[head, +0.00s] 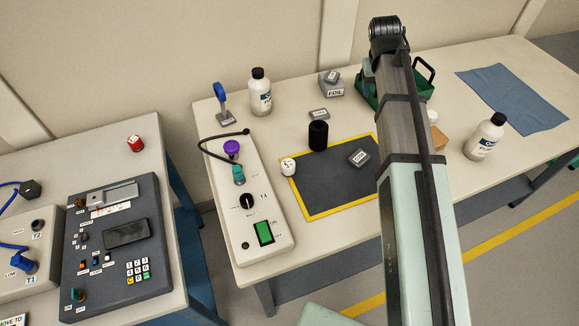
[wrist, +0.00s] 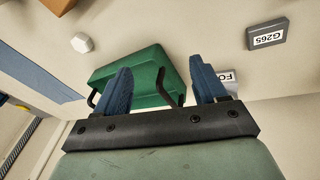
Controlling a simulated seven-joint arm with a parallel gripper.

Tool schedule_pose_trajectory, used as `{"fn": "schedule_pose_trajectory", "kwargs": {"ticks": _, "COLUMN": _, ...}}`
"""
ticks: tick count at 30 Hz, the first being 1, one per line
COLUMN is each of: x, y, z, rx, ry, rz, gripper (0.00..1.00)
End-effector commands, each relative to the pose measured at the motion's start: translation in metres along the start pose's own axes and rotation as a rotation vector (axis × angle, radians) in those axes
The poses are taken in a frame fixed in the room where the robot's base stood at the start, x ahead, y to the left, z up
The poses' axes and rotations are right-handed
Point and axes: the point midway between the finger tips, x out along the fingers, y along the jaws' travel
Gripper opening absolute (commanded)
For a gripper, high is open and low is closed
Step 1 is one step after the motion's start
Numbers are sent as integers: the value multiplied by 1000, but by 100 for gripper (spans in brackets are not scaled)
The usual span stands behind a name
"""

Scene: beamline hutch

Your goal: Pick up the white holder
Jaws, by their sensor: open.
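A small white cylinder with dark marks on top (head: 288,166) stands at the left edge of the yellow-bordered dark mat (head: 310,213). A second white piece (head: 432,116) is partly hidden behind my arm; a white many-sided piece also shows in the wrist view (wrist: 82,43), near a brown block. I cannot tell which of these is the white holder. My gripper (wrist: 163,84) is open, its blue fingers apart, with nothing held. It is over the green crate with black handles (wrist: 150,68). In the head view my gripper is largely hidden by the arm.
White bottles (head: 260,95) (head: 485,138), a FOIL box (head: 332,88) and a brown block (head: 440,138) stand around. A control box (head: 250,205) is left. The blue cloth (head: 512,98) lies right.

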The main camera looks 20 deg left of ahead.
Motion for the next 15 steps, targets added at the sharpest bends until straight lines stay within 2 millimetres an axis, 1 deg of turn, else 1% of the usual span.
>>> {"fn": "schedule_pose_trajectory", "kwargs": {"ticks": 1, "x": -9, "y": -27, "z": 12, "rx": -54, "ry": -8, "rz": -22, "gripper": 71}}
{"fn": "schedule_pose_trajectory", "kwargs": {"ticks": 3, "x": -20, "y": -60, "z": 25, "rx": -125, "ry": -21, "rz": -54, "gripper": 71}}
{"fn": "schedule_pose_trajectory", "kwargs": {"ticks": 5, "x": -30, "y": -86, "z": 37, "rx": -188, "ry": -33, "rz": -81, "gripper": 71}}
{"fn": "schedule_pose_trajectory", "kwargs": {"ticks": 6, "x": -37, "y": -104, "z": 46, "rx": -228, "ry": -39, "rz": -98, "gripper": 71}}
{"fn": "schedule_pose_trajectory", "kwargs": {"ticks": 8, "x": -47, "y": -128, "z": 60, "rx": -291, "ry": -50, "rz": -124, "gripper": 71}}
{"fn": "schedule_pose_trajectory", "kwargs": {"ticks": 9, "x": -53, "y": -144, "z": 70, "rx": -334, "ry": -58, "rz": -142, "gripper": 71}}
{"fn": "schedule_pose_trajectory", "kwargs": {"ticks": 12, "x": -69, "y": -181, "z": 95, "rx": -439, "ry": -76, "rz": -183, "gripper": 71}}
{"fn": "schedule_pose_trajectory", "kwargs": {"ticks": 15, "x": -83, "y": -212, "z": 120, "rx": -536, "ry": -93, "rz": -219, "gripper": 71}}
